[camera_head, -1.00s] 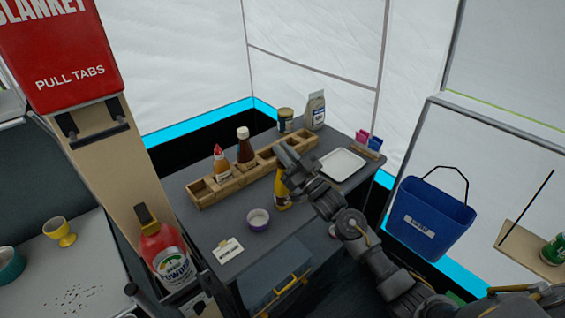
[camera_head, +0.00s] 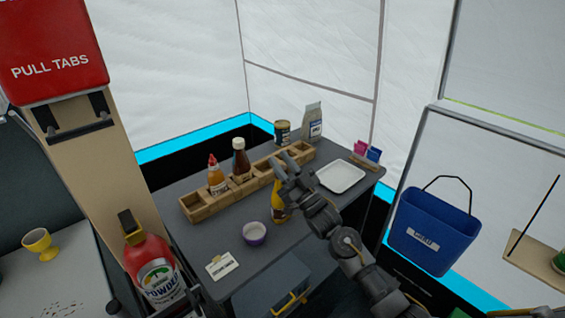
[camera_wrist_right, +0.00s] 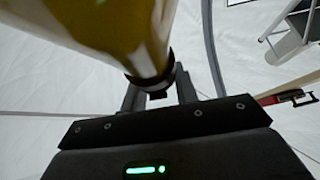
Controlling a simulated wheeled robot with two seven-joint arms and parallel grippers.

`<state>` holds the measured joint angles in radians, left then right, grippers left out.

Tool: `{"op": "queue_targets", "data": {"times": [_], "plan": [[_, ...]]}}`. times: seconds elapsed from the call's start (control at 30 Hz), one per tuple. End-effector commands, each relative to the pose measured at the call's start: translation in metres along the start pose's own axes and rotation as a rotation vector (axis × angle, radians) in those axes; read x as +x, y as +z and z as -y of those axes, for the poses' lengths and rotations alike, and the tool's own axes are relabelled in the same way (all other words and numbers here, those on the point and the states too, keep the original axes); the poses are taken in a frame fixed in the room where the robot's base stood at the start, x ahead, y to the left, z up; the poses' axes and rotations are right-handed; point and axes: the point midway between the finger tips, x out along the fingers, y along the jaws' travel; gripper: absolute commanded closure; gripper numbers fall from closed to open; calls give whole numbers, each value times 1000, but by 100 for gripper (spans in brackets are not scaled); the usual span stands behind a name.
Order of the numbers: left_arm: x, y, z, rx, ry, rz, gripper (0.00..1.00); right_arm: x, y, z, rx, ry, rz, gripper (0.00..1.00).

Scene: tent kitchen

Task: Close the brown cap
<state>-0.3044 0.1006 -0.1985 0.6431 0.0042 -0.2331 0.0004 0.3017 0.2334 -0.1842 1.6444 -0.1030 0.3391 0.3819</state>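A yellow bottle (camera_head: 279,205) stands on the dark table, partly hidden behind my right gripper. My right gripper (camera_head: 285,168) is at the top of this bottle, its two fingers spread apart. In the right wrist view the bottle's yellow body (camera_wrist_right: 115,25) fills the upper left, blurred and close. A dark cap or collar (camera_wrist_right: 150,80) at its end shows in front of the spread fingers. I cannot tell whether the fingers touch it, or whether the cap is open or closed. My left gripper is not in view.
A wooden rack (camera_head: 195,207) behind holds an orange bottle (camera_head: 216,178) and a brown sauce bottle (camera_head: 241,160). A white tray (camera_head: 341,177) lies to the right. A purple bowl (camera_head: 254,234) and a label card (camera_head: 222,266) sit in front. A blue bucket (camera_head: 432,232) hangs at right.

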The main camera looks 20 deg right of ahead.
Motion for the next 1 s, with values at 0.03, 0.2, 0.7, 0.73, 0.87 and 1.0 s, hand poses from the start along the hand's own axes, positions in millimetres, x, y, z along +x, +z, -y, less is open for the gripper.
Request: {"op": "queue_targets", "data": {"times": [0.03, 0.2, 0.7, 0.73, 0.87, 1.0], "plan": [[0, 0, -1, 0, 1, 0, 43, 0, -1, 0, -1, 0, -2, 64], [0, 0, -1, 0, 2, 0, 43, 1, -2, 0, -2, 0, -5, 61], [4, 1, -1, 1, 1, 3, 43, -57, 0, 0, -2, 0, -2, 61], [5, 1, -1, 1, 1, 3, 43, -63, 0, 0, -2, 0, -2, 61], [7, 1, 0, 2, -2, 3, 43, -85, 0, 0, -2, 0, -2, 61], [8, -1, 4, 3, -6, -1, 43, -101, 0, 0, -2, 0, -4, 61]]}}
